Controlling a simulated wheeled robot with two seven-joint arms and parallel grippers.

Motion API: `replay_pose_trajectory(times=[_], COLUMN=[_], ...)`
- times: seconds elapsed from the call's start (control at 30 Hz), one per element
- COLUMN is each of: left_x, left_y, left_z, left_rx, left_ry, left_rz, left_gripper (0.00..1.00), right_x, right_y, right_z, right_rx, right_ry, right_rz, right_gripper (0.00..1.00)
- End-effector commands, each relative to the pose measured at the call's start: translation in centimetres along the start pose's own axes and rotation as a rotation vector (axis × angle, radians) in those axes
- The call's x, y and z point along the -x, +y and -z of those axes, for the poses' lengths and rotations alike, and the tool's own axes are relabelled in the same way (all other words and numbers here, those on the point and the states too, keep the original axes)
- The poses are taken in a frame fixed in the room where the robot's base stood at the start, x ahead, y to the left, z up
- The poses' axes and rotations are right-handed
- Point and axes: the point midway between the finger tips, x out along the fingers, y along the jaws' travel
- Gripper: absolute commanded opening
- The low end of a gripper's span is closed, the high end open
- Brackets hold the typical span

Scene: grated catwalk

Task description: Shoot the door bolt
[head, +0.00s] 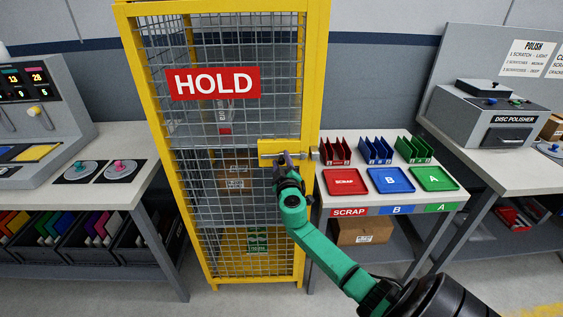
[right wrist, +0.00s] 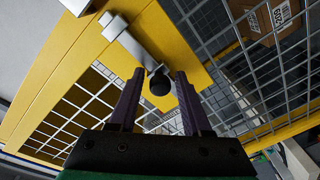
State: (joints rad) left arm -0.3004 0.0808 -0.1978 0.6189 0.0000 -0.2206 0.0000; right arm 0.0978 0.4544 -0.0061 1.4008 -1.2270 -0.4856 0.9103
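The yellow mesh cage door (head: 215,215) with a red HOLD sign stands upright in the head view. Its bolt (head: 268,156) sits on a yellow plate (head: 281,146) at the door's right edge. In the right wrist view the bolt is a silver bar (right wrist: 127,38) with a round black knob (right wrist: 159,84). My right gripper (head: 284,160) is at the bolt and partly hides it. In the right wrist view the right gripper (right wrist: 160,78) is open, with one finger on each side of the knob and small gaps showing. My left gripper is not in view.
A silver bracket (head: 313,153) is on the frame right of the plate. A table (head: 455,192) with coloured trays and racks stands close on the right. A bench (head: 128,190) with dials stands on the left. Cartons (head: 237,174) are inside the cage.

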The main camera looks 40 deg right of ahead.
Motion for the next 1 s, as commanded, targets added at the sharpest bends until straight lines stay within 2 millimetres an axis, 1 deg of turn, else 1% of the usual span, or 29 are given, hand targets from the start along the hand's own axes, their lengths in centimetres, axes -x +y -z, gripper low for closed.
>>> replay_pose_trajectory(times=[0.03, 0.07, 0.1, 0.17, 0.23, 0.33, 0.43, 0.53, 0.73, 0.77, 0.8, 1.0], left_x=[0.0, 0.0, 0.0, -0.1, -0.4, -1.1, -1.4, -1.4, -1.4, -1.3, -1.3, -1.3], left_y=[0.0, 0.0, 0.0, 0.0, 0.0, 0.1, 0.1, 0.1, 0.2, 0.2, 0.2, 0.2], left_z=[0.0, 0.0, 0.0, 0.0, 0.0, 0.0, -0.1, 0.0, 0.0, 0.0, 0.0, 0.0], left_rx=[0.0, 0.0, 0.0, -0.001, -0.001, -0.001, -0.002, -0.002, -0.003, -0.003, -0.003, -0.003], left_ry=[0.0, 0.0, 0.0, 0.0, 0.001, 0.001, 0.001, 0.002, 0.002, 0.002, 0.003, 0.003], left_rz=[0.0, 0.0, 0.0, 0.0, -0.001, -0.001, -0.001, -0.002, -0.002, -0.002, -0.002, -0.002], left_gripper=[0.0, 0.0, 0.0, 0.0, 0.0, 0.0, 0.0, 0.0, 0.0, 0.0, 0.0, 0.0], right_x=[0.0, 0.0, 0.0, 0.0, 0.1, 0.2, 0.4, 0.4, 0.4, 0.4, 0.4, 0.4], right_y=[0.0, 0.0, 0.0, 0.0, 0.3, 1.3, 2.3, 2.8, 2.9, 2.9, 2.9, 2.8], right_z=[0.0, 0.0, 0.0, -0.1, -0.7, -2.0, -2.8, -2.9, -3.0, -3.0, -2.9, -2.9], right_rx=[-0.002, -0.002, -0.002, -0.003, -0.003, -0.004, -0.005, -0.005, -0.007, -0.007, -0.006, -0.004], right_ry=[0.0, 0.0, 0.0, 0.0, -0.003, -0.004, -0.003, -0.001, -0.003, -0.003, -0.003, -0.001], right_rz=[0.0, 0.0, 0.0, 0.0, 0.0, 0.001, 0.001, 0.0, -0.001, -0.001, -0.001, 0.0], right_gripper=[0.13, 0.02, 0.0, 0.0, 0.0, 0.0, 0.0, 0.0, 0.0, 0.56, 0.59, 0.59])
